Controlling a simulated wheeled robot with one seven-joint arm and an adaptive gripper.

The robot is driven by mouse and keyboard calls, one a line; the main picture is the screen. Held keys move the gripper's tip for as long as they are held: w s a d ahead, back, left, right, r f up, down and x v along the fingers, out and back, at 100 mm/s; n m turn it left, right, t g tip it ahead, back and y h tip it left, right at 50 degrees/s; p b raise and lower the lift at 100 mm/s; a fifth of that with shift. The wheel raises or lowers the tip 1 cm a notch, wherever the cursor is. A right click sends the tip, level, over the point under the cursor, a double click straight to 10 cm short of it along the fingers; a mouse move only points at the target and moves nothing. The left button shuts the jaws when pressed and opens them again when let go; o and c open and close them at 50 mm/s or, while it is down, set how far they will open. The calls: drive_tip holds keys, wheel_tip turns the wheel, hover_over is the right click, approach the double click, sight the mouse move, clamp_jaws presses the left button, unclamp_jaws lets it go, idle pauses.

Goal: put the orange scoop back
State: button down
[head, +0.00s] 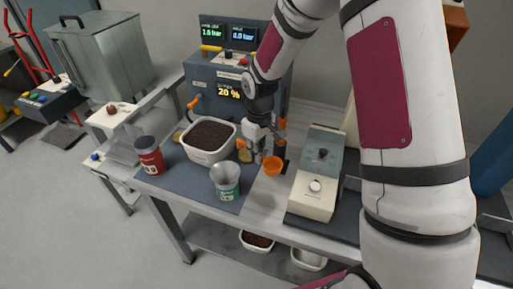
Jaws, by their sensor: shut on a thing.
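The orange scoop (272,166) shows its round bowl just right of and below my gripper (257,150), above the grey bench by the dark mat's right edge. My gripper points down and is shut on the scoop. Its grip on the handle is small and partly hidden by the fingers. A dark upright post (280,150) stands right behind the scoop. I cannot tell whether the scoop touches the post or the bench.
A white tub of dark grounds (209,138) is left of my gripper. A metal funnel on a green-labelled can (226,182) stands in front. A red canister (149,155) is farther left. A beige machine (316,180) stands close on the right. A control panel (222,85) rises behind.

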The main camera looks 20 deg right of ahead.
sight(257, 178)
drive_tip(key=shift+w+d+f, duration=0.1)
drive_tip(key=shift+w+f, duration=0.05)
drive_tip(key=shift+f, duration=0.4)
drive_tip(key=shift+w+f, duration=0.15)
drive_tip(key=shift+f, duration=0.35)
drive_tip(key=shift+f+b, duration=1.7)
drive_tip(key=shift+f, duration=1.45)
drive_tip(key=shift+f, duration=0.45)
drive_tip(key=c, duration=1.6)
unclamp_jaws()
drive_tip(key=shift+r, duration=0.1)
